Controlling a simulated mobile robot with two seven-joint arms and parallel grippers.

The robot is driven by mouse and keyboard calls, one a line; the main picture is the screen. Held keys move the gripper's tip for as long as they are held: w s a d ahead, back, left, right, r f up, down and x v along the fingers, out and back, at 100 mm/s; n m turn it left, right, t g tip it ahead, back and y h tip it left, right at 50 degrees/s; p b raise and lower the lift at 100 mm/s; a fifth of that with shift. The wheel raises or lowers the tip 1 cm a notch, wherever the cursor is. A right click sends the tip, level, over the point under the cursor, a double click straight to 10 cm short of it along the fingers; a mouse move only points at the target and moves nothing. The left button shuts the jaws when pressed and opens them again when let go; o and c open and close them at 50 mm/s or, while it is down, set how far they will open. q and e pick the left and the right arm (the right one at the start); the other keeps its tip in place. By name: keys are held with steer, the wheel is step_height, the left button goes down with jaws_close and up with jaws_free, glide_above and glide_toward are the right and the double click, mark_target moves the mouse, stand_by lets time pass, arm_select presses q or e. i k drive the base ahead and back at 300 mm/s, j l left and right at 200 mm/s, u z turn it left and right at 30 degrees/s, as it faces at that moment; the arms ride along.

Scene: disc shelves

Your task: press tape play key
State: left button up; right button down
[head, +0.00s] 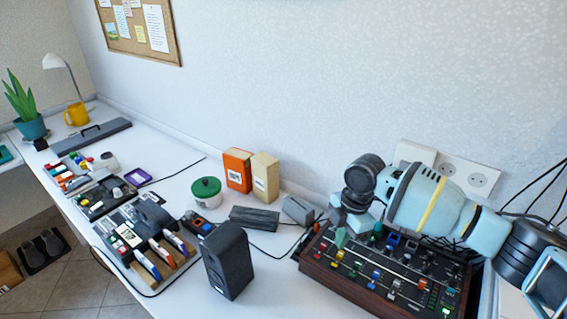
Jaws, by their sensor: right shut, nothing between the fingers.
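A dark console (375,268) with wooden sides, sliders and several coloured keys and knobs stands at the right of the desk. I cannot tell which key is the tape play key; the labels are too small to read. My right gripper (343,236) is shut and empty, pointing down over the console's back left part. Its arm comes in from the right and hides part of the console's back edge. I cannot tell whether the fingertips touch the panel. My left gripper is not in view.
A black speaker box (228,262) stands left of the console. Behind are a small grey device (297,210), a green-lidded tub (206,188), and orange (237,170) and cream (265,177) boxes. Marker holders (160,262) stand left. Wall sockets (465,174) and cables are at right.

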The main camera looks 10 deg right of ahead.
mark_target(115, 239)
steer(key=k+j, duration=0.65)
steer(key=k, duration=0.25)
